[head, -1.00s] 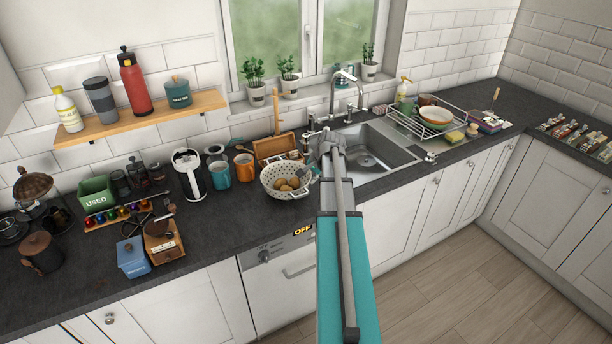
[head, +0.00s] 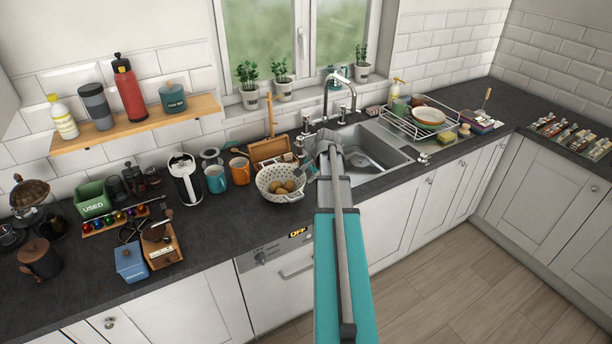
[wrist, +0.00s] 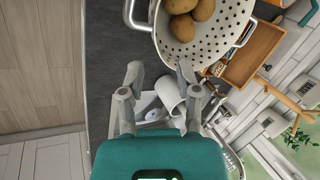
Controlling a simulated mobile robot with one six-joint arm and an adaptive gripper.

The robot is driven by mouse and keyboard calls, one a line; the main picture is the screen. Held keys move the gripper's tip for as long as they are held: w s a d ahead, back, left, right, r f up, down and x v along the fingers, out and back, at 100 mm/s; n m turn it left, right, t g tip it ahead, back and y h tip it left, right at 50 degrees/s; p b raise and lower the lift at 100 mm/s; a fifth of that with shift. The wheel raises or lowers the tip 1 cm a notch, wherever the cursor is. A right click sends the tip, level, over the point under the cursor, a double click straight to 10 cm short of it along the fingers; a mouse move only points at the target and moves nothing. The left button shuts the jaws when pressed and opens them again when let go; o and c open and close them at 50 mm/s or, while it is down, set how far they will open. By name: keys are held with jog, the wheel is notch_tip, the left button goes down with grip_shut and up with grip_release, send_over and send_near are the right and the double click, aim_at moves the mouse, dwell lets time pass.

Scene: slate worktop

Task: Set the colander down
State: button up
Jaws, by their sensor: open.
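The cream speckled colander (head: 281,192) appears to stand upright on the dark worktop, just left of the sink. Several brown potatoes (head: 286,186) lie in it. In the wrist view the colander (wrist: 207,40) fills the top, with perforated walls, a metal loop handle at its right side and potatoes (wrist: 183,27) inside. My gripper (wrist: 158,72) is open and empty, its two grey fingers apart, just short of the colander's rim and not around it. In the head view my own arm hides most of the gripper.
The sink (head: 365,150) with its tap lies right of the colander. Bare worktop (head: 225,215) lies in front and left.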

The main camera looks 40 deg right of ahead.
dwell(0.3)
jog(key=w+a+f+n+g, duration=0.1)
jog(key=a+n+g, duration=0.45)
jog(key=a, duration=1.85)
jog(key=s+a+n, duration=0.4)
jog(key=a+n, duration=0.1)
jog(key=a, duration=0.5)
jog(key=s+a+n, duration=0.3)
jog(key=a+n, duration=0.2)
jog(key=a, duration=0.6)
jog(key=shift+s+f+n+h, duration=0.35)
jog(key=shift+s+f+h, duration=0.05)
jog(key=shift+f, duration=0.05)
jog(key=shift+f+b, duration=1.5)
jog(key=shift+f, duration=0.05)
